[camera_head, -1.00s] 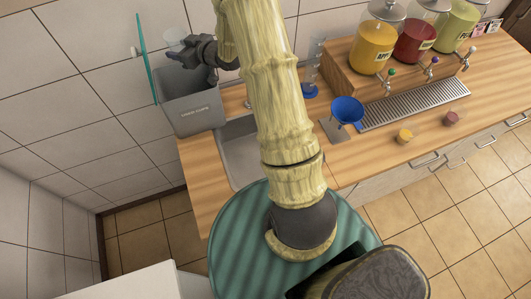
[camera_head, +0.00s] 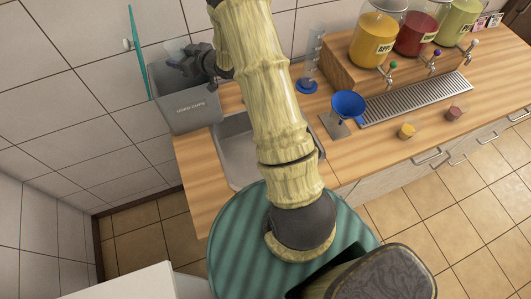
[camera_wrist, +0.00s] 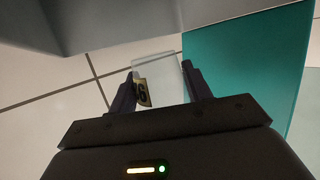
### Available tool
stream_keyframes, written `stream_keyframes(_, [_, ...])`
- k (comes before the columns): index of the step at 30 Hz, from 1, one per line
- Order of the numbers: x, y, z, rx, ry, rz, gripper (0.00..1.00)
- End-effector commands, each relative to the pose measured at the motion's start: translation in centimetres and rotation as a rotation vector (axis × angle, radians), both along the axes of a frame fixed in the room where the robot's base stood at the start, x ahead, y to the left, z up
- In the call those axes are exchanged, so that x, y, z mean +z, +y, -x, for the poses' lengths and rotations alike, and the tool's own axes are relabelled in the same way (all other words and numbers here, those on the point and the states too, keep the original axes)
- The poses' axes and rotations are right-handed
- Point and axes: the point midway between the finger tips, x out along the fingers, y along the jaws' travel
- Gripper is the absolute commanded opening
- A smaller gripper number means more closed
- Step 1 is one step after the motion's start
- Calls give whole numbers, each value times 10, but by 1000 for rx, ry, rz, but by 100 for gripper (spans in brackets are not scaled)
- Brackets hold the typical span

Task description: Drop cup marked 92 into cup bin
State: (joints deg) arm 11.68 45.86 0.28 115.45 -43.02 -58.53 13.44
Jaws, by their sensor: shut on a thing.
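My gripper (camera_head: 178,62) is shut on a clear cup (camera_wrist: 155,70) in the wrist view. The cup sits between the two dark fingers and bears a small yellowish label with dark figures, partly hidden by the left finger; I cannot read the whole number. In the head view the cup (camera_head: 177,46) is only a faint pale shape at the fingers. The cup bin (camera_head: 190,107) is a grey open box with "used cups" lettering at the counter's left end. My gripper is at its open top, and the fingers overlap the opening in the picture.
A teal upright panel (camera_head: 138,55) stands behind the bin at left, and it fills the right of the wrist view (camera_wrist: 255,60). A sink (camera_head: 235,150) is right of the bin. A blue funnel (camera_head: 348,104) and juice dispensers (camera_head: 378,40) stand farther right.

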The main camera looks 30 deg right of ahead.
Motion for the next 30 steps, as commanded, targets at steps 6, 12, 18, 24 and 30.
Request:
stream_keyframes(6, [0, 0, 0, 0, 0, 0, 61])
stream_keyframes(12, [0, 0, 0, 1, 0, 0, 74])
stream_keyframes(18, [1, 2, 1, 4, 0, 0, 74])
stream_keyframes(24, [4, -5, 15, 2, -1, 0, 74])
stream_keyframes(30, [13, -23, 45, -3, -2, 1, 74])
